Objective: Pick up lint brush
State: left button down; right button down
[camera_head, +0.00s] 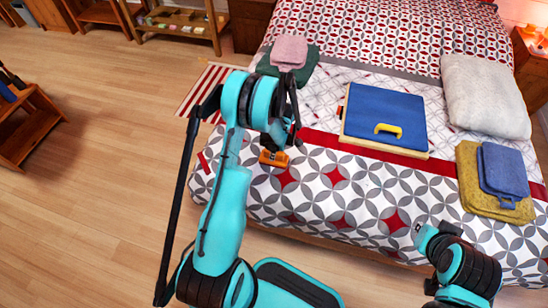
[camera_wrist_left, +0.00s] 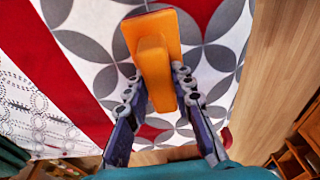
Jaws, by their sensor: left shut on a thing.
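The orange lint brush (camera_head: 273,158) is at the near left edge of the bed, just below my left gripper in the head view. In the left wrist view the lint brush (camera_wrist_left: 154,62) lies between the two fingers, its wide end toward the top and its narrow handle toward me. My left gripper (camera_wrist_left: 153,80) is shut on the brush, one finger on each side. Whether the brush is still touching the bedcover is hard to tell. Part of my right arm shows at the lower right of the head view, but its gripper is not seen.
On the patterned bed (camera_head: 330,205) lie a blue board with a yellow handle (camera_head: 385,113), a pink and green folded pile (camera_head: 288,52), a white pillow (camera_head: 486,96) and yellow and blue towels (camera_head: 480,190). A wooden shelf (camera_head: 25,122) stands left. The floor between is clear.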

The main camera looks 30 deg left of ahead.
pick_arm(q)
jog(key=shift+r+p, duration=0.3)
jog(key=shift+p, duration=0.15)
notch_tip(320, 180, up, 4)
jog(key=shift+r+p, duration=0.1)
jog(key=shift+p, duration=0.95)
jog(key=w+d+r+p, duration=0.3)
jog(key=d+r, duration=0.3)
jog(key=d, duration=0.5)
jog(key=shift+w+r, duration=0.35)
jog(key=shift+w, duration=0.1)
jog(key=c, duration=2.3)
grip_release()
grip_shut()
